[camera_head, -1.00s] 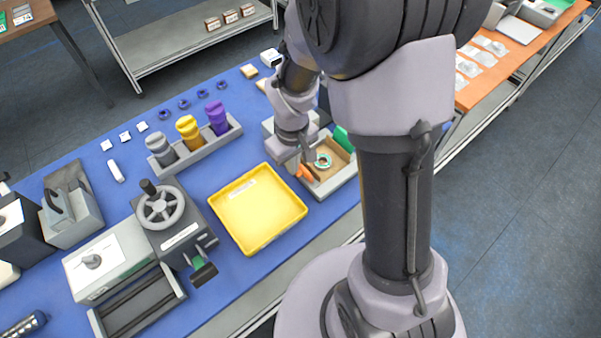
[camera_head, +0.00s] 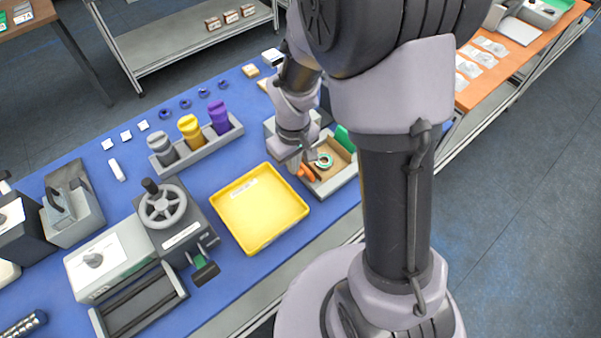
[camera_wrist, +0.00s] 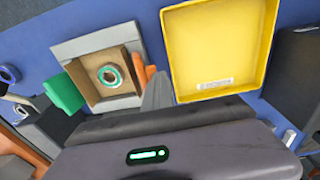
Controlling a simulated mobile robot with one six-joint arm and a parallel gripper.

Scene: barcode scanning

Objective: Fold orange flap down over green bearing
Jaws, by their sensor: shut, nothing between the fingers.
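The green bearing (camera_head: 324,160) is a ring lying in a brown cardboard box (camera_head: 326,184) set in a grey tray. It also shows in the wrist view (camera_wrist: 110,76), uncovered. The orange flap (camera_head: 306,172) stands out at the left side of the box; in the wrist view the orange flap (camera_wrist: 139,66) is on the box's right side, beside the bearing. A green flap (camera_wrist: 62,93) is on the opposite side. My gripper (camera_wrist: 157,88) is shut and empty, its fingertips close beside the orange flap on the outer side. I cannot tell whether they touch it.
A yellow tray (camera_head: 258,248) lies just left of the box, close to my gripper. A grey rack (camera_head: 200,148) with grey, yellow and purple parts stands behind it. A machine with a handwheel (camera_head: 161,206) is farther left.

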